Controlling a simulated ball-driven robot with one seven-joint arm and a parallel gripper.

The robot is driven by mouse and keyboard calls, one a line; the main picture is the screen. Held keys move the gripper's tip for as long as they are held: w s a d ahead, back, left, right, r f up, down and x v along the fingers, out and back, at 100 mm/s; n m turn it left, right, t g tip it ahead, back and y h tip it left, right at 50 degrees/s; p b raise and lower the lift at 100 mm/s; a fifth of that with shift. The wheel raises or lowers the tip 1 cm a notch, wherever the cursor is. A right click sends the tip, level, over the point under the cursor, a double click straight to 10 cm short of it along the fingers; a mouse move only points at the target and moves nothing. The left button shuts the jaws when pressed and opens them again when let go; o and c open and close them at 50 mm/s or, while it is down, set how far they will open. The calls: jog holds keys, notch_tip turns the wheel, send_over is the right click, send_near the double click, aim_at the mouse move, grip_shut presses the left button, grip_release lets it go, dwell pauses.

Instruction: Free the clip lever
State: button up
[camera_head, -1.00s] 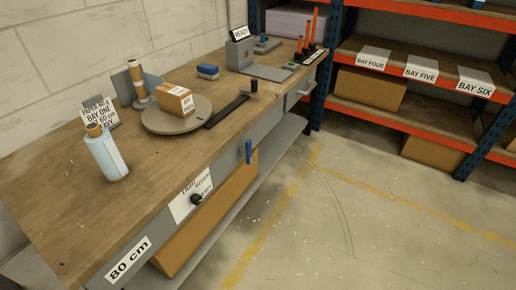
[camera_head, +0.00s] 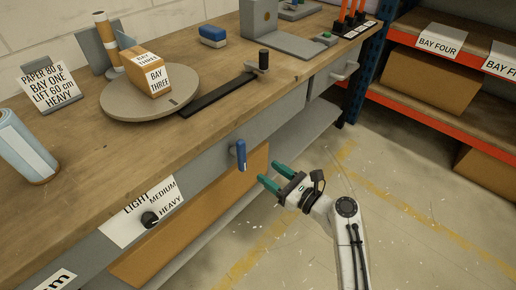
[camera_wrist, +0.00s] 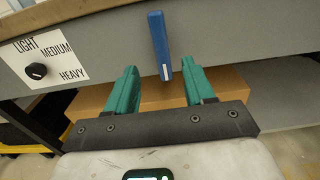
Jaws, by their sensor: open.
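The clip lever appears to be the blue lever (camera_head: 239,154) on the grey front face of the workbench. It hangs roughly upright, and it also shows at the top centre of the wrist view (camera_wrist: 159,44). My gripper (camera_head: 275,175) has green fingers and is open and empty, in front of the bench and to the right of the lever in the head view. In the wrist view the lever lies beyond the gap between my fingertips (camera_wrist: 159,70), with no finger seen touching it.
A black knob (camera_head: 150,218) on a LIGHT/MEDIUM/HEAVY label sits left of the lever. A cardboard box (camera_head: 190,235) stands under the bench. On the bench are a round turntable (camera_head: 120,105) with a small box (camera_head: 148,74). Open floor lies to the right.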

aim_at(244, 154)
jog(key=b+x, duration=0.2)
jog(key=x, duration=0.8)
jog(key=shift+w+a, duration=0.25)
jog(key=shift+a, duration=0.05)
jog(key=shift+c, duration=0.5)
grip_shut()
